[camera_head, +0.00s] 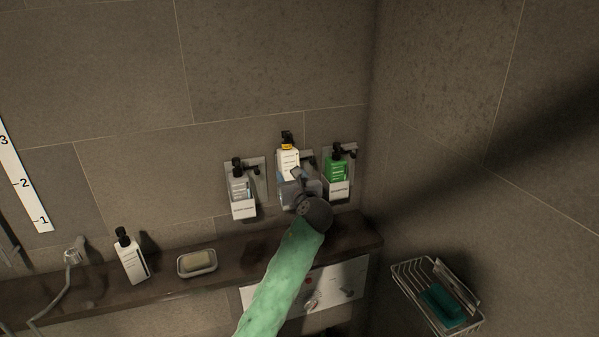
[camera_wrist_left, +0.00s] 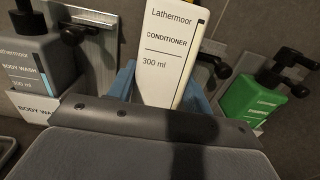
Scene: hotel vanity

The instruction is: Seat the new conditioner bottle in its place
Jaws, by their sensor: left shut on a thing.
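The white conditioner bottle (camera_head: 288,160), with a black pump top and a yellow band at its neck, is upright at the middle wall holder (camera_head: 308,157). Its "CONDITIONER 300 ml" label (camera_wrist_left: 172,45) faces me in the left wrist view. My left gripper (camera_head: 297,184) is shut on the bottle's lower part; its blue fingers (camera_wrist_left: 160,88) flank the bottle. The gripper hides the bottle's base and the front of the holder, so I cannot tell whether the bottle rests in it. My right gripper is not in view.
A grey body wash bottle (camera_head: 240,188) sits in the left holder and a green bottle (camera_head: 337,170) in the right, both close by. The ledge (camera_head: 100,292) below carries a white pump bottle (camera_head: 131,258) and a soap dish (camera_head: 197,264). A wire basket (camera_head: 437,297) hangs at right.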

